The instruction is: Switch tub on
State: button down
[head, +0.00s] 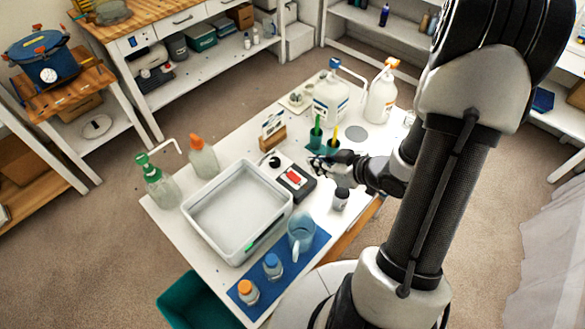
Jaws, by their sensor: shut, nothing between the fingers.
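A pale grey rectangular tub (236,213) sits on the white table, open at the top. A small green mark (250,246) shows near its lower right edge; I cannot tell whether it is a lit lamp or a switch. A black box with a red and white face (295,178) lies just right of the tub. My gripper (318,162) is near that box's upper right, beside the green cup. It appears shut and empty. The fingertips are small and dark here, and I cannot tell whether they touch anything.
A blue mat (285,273) holds a clear jug (301,232) and two capped bottles. A green cup (315,142) and small dark-capped bottle (341,198) flank my gripper closely.

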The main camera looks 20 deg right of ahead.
jog(key=b, duration=0.4)
send_over(293, 176)
jog(key=f, duration=0.6)
jog(key=shift+s+d+f, duration=0.1)
jog(key=shift+s+f, duration=0.1)
jog(key=shift+s, duration=0.15)
notch_tip(293, 176, down, 2)
jog(key=shift+w+f+b, duration=0.15)
jog(key=shift+f+b, duration=0.05)
jog(key=shift+b, duration=0.35)
jog(key=shift+w+f+b, duration=0.1)
jog(key=shift+f+b, duration=0.2)
jog(key=shift+f, duration=0.3)
jog(key=shift+w+p, duration=0.1)
jog(key=shift+p, duration=0.35)
